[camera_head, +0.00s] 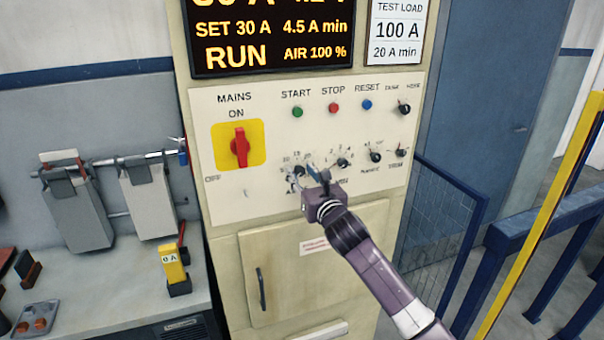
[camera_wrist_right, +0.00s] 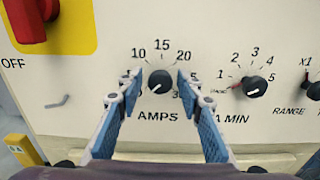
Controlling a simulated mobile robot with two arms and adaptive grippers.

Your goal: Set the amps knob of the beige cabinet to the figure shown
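The beige cabinet (camera_head: 225,205) stands in the middle of the head view. Its black amps knob (camera_wrist_right: 160,81) sits above the AMPS label in the wrist view, its white mark pointing to the lower left. The figures 10, 15 and 20 show around it; the lower figures are partly hidden by the fingers. My right gripper (camera_wrist_right: 157,88) is open, one blue-padded finger on each side of the knob, with small gaps seen. In the head view my right gripper (camera_head: 306,176) covers part of the amps dial. The display (camera_head: 270,40) reads SET 30 A and RUN; its top is cut off. My left gripper is out of view.
The A MIN knob (camera_wrist_right: 254,86) is close to the right finger. The red mains switch (camera_head: 239,147) is to the left, at ON. A TEST LOAD plate (camera_head: 398,30) reads 100 A, 20 A min.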

